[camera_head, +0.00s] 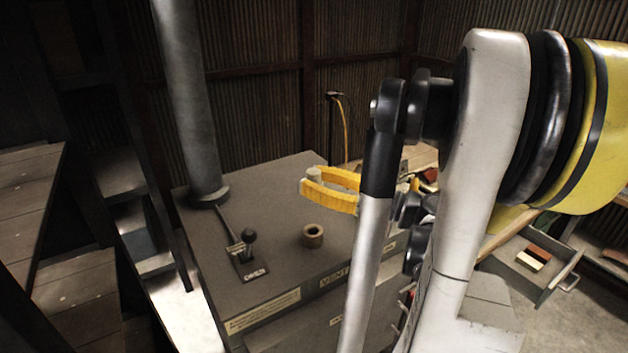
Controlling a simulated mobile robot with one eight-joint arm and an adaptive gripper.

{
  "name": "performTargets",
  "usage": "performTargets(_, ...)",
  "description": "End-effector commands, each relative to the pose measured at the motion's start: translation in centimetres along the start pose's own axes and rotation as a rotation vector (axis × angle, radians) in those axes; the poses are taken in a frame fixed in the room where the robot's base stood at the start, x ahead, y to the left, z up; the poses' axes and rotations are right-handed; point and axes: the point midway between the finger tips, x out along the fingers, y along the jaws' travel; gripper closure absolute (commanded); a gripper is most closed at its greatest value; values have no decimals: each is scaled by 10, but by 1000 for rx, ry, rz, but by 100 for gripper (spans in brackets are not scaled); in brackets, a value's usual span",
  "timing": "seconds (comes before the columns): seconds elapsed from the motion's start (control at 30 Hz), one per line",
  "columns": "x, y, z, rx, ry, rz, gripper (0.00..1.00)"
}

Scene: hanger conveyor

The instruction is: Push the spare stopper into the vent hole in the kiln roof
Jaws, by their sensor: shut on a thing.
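The kiln (270,195) is a large grey box with a flat roof. The vent hole (313,234) is a short brown round collar with a dark opening, on the roof near its front edge. A "VENT" label (335,279) is on the front just below it. My gripper (311,179) has yellow fingers, pointing left above the back right part of the roof. It is shut on a small pale stopper (314,174), mostly hidden between the fingertips. In the picture the stopper is above the vent hole, apart from it. Its exact height and tilt cannot be told.
A grey flue pipe (188,95) rises from the roof's back left. My arm hides the kiln's right side. An open drawer (532,262) with coloured blocks is at right; wooden steps (65,240) are at left.

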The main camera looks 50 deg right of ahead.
Motion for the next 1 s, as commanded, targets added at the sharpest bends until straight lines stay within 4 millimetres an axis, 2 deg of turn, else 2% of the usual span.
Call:
performTargets(0.03, -1, -1, 14, 0, 0, 0, 96)
performTargets(0.1, -2, -1, 19, 0, 0, 0, 96)
performTargets(0.47, -3, -1, 33, 0, 0, 0, 96)
performTargets(0.83, -6, -2, 69, 0, 0, 0, 96)
performTargets(1.0, -6, -3, 79, 0, 0, 0, 96)
